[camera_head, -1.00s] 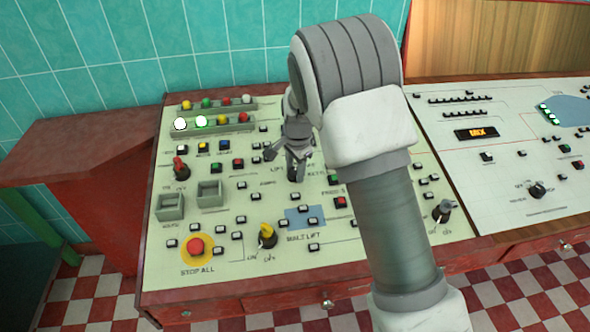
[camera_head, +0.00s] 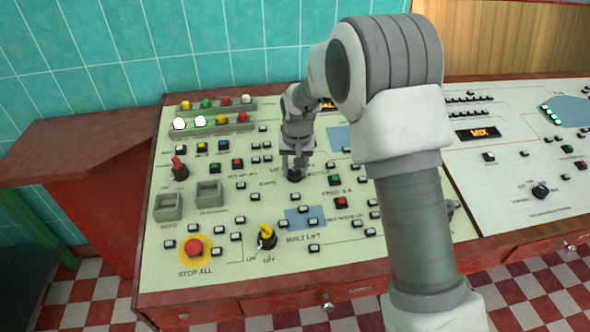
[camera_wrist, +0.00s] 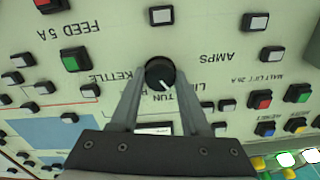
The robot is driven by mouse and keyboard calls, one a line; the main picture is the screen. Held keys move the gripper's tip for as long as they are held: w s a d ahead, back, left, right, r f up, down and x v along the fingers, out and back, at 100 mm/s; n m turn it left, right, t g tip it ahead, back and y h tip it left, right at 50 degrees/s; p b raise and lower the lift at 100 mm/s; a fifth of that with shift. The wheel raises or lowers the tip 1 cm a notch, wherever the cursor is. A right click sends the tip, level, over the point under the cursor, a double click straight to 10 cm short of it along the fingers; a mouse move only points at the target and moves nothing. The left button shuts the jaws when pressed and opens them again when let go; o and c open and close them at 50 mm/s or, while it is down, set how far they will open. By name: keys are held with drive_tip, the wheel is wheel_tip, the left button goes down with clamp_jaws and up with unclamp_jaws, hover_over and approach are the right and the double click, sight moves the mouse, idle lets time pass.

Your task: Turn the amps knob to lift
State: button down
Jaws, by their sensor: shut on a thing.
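The amps knob (camera_wrist: 158,70) is a round black knob with a short white pointer mark, below and left of the upside-down word AMPS in the wrist view. The mark points toward the lower right, roughly toward the partly covered lift label. The knob also shows as a dark spot under my gripper in the head view (camera_head: 295,175). My gripper (camera_wrist: 160,78) has its two grey fingers on either side of the knob and is shut on it. The fingers partly cover the labels around the knob.
A yellow-handled switch (camera_head: 266,234), a red stop button (camera_head: 194,246) and a red-handled switch (camera_head: 179,169) stand up from the panel (camera_head: 160,270). Several small push buttons surround the knob. My arm hides part of the panel's right side.

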drive_tip(key=shift+n, duration=1.1)
drive_tip(key=shift+c, duration=1.9)
unclamp_jaws()
drive_tip(key=a+p+v, duration=0.1)
drive_tip(key=v, duration=1.6)
drive_tip(key=shift+d+r, duration=0.3)
drive_tip(key=shift+d, duration=0.15)
drive_tip(key=shift+d, duration=0.1)
